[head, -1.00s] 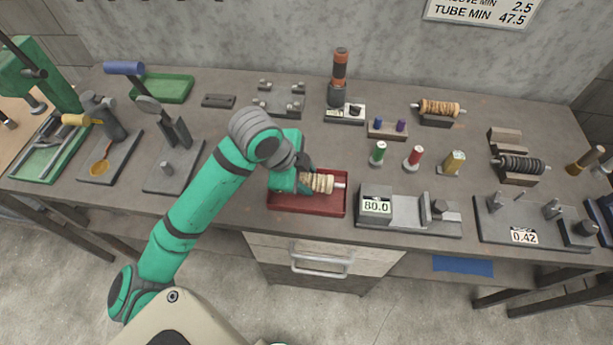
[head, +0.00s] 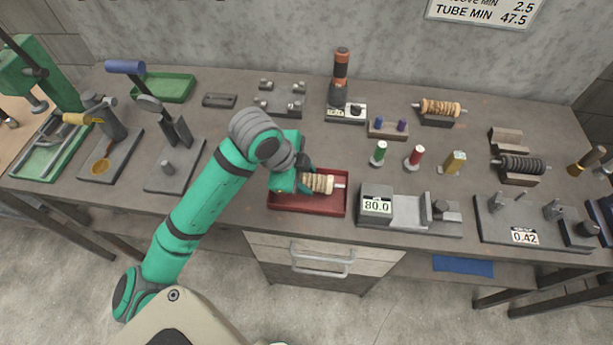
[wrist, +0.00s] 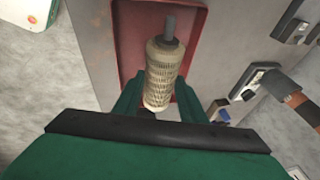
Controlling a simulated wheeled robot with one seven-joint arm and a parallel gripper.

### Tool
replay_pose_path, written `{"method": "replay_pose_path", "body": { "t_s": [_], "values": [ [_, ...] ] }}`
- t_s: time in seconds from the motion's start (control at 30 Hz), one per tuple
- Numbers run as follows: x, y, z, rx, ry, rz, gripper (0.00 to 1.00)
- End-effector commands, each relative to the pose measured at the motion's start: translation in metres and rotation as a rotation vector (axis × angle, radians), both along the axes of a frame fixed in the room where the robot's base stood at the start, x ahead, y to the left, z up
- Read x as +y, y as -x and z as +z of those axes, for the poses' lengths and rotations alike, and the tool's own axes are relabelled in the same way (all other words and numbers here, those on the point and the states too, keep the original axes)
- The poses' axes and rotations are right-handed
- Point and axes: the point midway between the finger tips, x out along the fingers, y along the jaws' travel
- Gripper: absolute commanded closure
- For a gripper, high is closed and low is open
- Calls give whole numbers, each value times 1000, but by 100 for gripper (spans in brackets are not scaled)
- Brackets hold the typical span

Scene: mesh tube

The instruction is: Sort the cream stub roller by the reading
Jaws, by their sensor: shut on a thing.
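The cream stub roller (head: 318,184) is at the red tray (head: 310,207), with its shaft end pointing right in the head view. In the wrist view the cream stub roller (wrist: 162,75) runs up the picture with a grey shaft at its top, over the red tray (wrist: 130,60). My gripper (head: 302,181) is shut on the roller's left end. It also shows in the wrist view (wrist: 152,105), its green fingers on either side of the roller. Whether the roller touches the tray floor I cannot tell. A gauge (head: 377,206) right of the tray reads 80.0.
A fixture (head: 524,235) at right reads 0.42. Behind the tray stand green (head: 379,153), red (head: 414,157) and yellow (head: 454,162) pieces. A tan roller (head: 440,108) and a dark roller (head: 520,164) rest on stands. A green tray (head: 163,87) lies back left. A wall sign (head: 485,10) reads TUBE MIN 47.5.

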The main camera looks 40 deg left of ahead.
Motion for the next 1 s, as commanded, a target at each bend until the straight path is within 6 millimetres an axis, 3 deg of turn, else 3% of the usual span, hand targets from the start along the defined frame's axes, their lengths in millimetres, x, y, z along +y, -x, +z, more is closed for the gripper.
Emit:
{"method": "replay_pose_path", "body": {
  "t_s": [1.0],
  "values": [
    [-1,-1,-10,-1,0,0,100]
  ]
}}
